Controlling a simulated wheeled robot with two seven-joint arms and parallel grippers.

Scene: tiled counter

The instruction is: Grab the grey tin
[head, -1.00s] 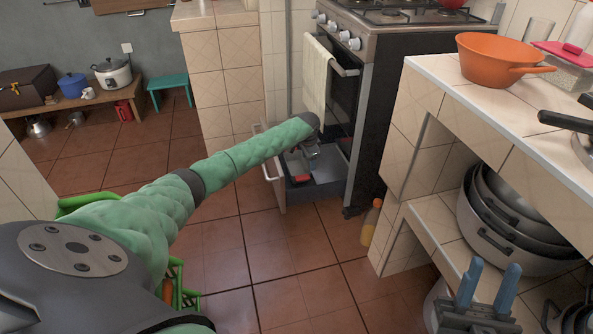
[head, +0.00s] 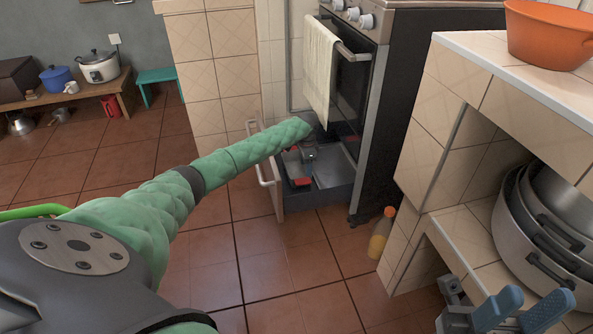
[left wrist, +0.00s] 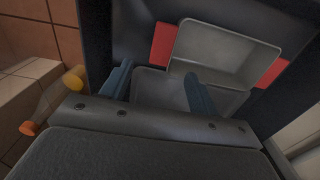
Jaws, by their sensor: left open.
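The grey tin (left wrist: 225,55) is a rectangular, open-topped pan in the pulled-out drawer under the oven. In the left wrist view a second grey tray-like shape (left wrist: 160,80) lies nearer, partly between my fingers; I cannot tell whether it is a separate tin. In the head view grey metal (head: 333,170) shows in the drawer. My left gripper (left wrist: 160,88) is open, its blue fingers apart over the drawer, with nothing visibly clamped. It also shows in the head view (head: 308,153), partly hidden by my arm. My right gripper (head: 535,300) is open and empty at the lower right.
A red item (left wrist: 160,45) lies beside and partly under the tin. The drawer (head: 318,197) stands open below the oven (head: 345,100). A yellow bottle (head: 381,235) stands on the floor. A tiled counter (head: 475,110) with stacked pots (head: 545,240) is at the right.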

